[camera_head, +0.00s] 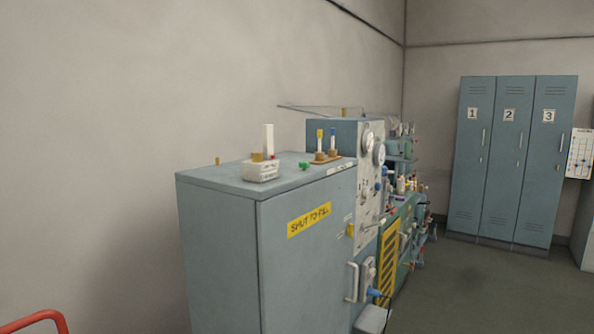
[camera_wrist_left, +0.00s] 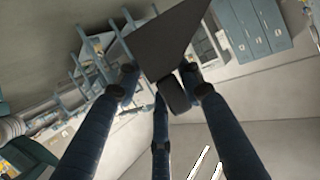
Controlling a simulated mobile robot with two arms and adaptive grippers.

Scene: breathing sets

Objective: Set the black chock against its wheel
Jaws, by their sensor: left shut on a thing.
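The black chock (camera_wrist_left: 165,42), a dark wedge, shows at the top middle of the left wrist view. My left gripper (camera_wrist_left: 162,85) is shut on it, with dark blue fingers on either side and one more below. The chock's sloping side faces the upper right. It appears held up, clear of any surface. The head view shows neither the chock nor my grippers. No wheel can be made out in either view. My right gripper is out of sight.
In the head view, a grey-blue cabinet (camera_head: 220,235) with a "SHUT TO FILL" label stands along the wall, with a panel of gauges (camera_head: 371,145) behind it. Lockers (camera_head: 508,160) stand at the back right. A red rail (camera_head: 40,322) shows at lower left. Floor (camera_head: 490,290) at lower right is clear.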

